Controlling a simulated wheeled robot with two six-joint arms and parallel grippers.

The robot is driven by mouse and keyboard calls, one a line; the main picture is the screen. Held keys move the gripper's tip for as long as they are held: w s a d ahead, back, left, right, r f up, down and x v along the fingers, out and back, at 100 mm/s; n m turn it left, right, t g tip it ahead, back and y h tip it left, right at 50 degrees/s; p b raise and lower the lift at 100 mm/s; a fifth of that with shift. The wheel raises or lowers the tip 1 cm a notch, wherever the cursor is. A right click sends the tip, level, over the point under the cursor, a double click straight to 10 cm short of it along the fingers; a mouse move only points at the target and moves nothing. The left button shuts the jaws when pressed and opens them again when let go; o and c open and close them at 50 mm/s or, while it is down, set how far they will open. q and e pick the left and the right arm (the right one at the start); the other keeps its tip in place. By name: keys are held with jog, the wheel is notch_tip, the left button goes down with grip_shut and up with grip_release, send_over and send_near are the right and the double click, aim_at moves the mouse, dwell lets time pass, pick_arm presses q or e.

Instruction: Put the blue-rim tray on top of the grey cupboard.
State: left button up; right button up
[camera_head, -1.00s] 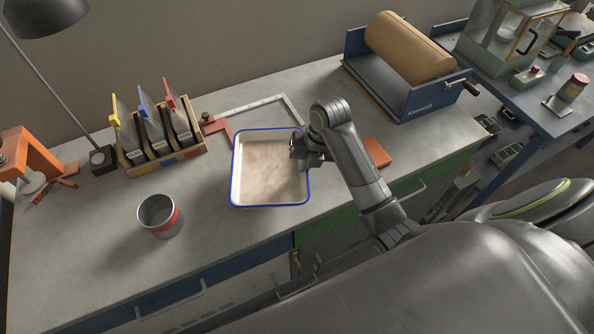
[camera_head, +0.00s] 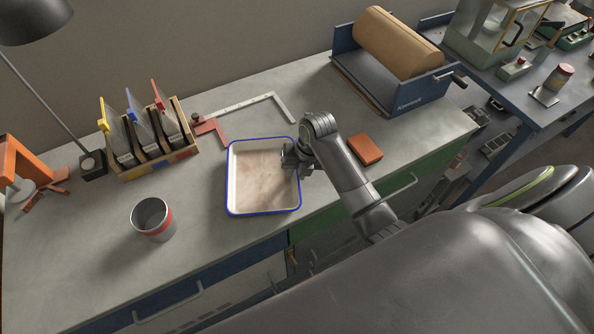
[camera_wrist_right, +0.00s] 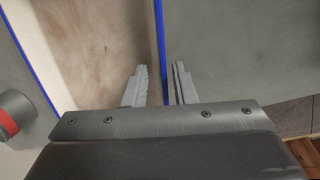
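The tray with a blue rim (camera_head: 228,185) is on the bench, near its front edge. Its inside is pale brown and looks empty. My right gripper (camera_head: 290,158) is at the tray's right side in the head view. In the right wrist view my right gripper (camera_wrist_right: 160,75) has one finger on each side of the blue rim (camera_wrist_right: 159,40), with gaps showing between fingers and rim. It is open. No grey cupboard can be made out. My left gripper is not in view.
A grey can with a red band (camera_head: 153,219) stands left of the tray. A red-footed square (camera_head: 212,127), a file rack (camera_head: 155,160) and a blue roll holder (camera_head: 395,85) stand behind. An orange block (camera_head: 365,149) lies to the right. Bare bench shows between can and tray.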

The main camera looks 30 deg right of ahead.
jog(key=shift+r, duration=0.1)
jog(key=shift+r, duration=0.2)
jog(key=v, duration=1.1)
jog(key=shift+r, duration=0.35)
jog(key=shift+d, duration=0.1)
